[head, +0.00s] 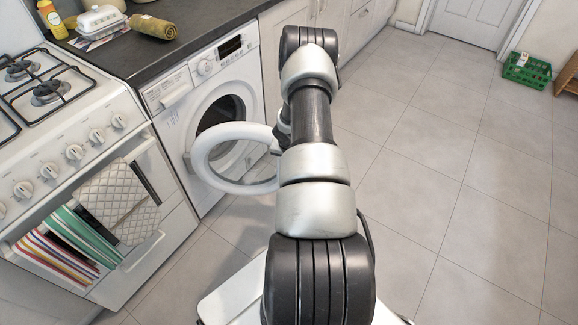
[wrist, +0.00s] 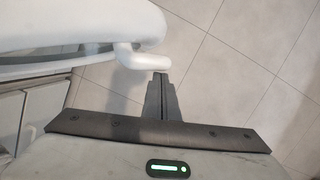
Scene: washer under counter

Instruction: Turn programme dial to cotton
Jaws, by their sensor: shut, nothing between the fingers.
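The white washing machine (head: 183,112) stands under the dark counter. Its programme dial (head: 205,67) is a round knob left of the dark display (head: 230,46); its setting is too small to read. The round washer door (head: 203,163) stands open, swung out into the room. In the wrist view, my gripper (wrist: 160,76) is shut and empty. Its tips are close to a white handle-like part (wrist: 145,58) on the door's rim (wrist: 75,28); I cannot tell whether they touch. The dial does not show there. In the head view, my arm hides the gripper.
A white gas cooker (head: 75,153) with towels on its front stands left of the washer. A rolled towel (head: 152,27), a white dish and a yellow bottle (head: 52,18) sit on the counter (head: 120,55). The tiled floor on the right is clear up to a green crate (head: 528,70).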

